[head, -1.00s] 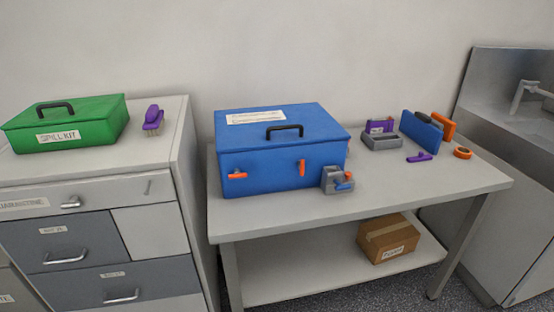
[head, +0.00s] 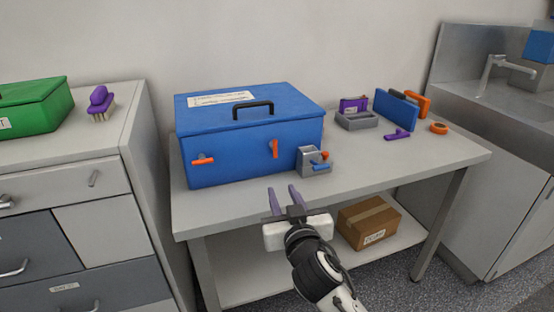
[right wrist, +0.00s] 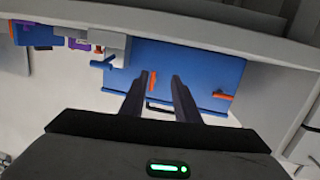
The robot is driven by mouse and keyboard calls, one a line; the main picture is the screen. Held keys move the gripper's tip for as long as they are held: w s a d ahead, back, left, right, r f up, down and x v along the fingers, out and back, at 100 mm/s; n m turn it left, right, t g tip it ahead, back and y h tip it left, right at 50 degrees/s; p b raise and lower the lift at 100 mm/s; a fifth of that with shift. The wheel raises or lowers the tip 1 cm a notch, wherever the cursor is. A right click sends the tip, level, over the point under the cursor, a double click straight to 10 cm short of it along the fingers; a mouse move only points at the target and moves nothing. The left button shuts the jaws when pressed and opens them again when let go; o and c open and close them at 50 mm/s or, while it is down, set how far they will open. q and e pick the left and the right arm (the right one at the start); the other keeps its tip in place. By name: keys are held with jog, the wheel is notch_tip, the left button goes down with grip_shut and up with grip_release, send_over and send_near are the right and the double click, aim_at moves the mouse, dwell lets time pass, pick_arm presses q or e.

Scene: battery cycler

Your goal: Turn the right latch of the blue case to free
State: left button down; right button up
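The blue case (head: 235,153) stands shut on the grey table, with a black handle on its lid. Its right latch (head: 275,148) is an orange bar standing upright on the front face; it also shows in the right wrist view (right wrist: 152,82). Its left latch (head: 203,161) is an orange bar lying level. My right gripper (head: 284,197) is open and empty in front of the case, below the right latch in the head view and apart from it. In the right wrist view the latch appears between the fingertips. My left gripper is not in view.
A grey block with a blue lever (head: 313,163) stands close to the case's front right corner. Grey, purple, blue and orange items lie at the table's (head: 440,160) right end. A cardboard box (head: 368,221) sits on the lower shelf. A green case (head: 35,105) is at left.

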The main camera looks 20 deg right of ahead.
jog(key=m+t+h, duration=0.1)
send_near(275, 142)
jog(key=w, duration=0.3)
jog(key=w+d, duration=0.1)
jog(key=w, duration=0.2)
jog(key=shift+w+d+f, duration=0.1)
jog(key=shift+w+d, duration=0.1)
jog(key=shift+w, duration=0.65)
grip_shut()
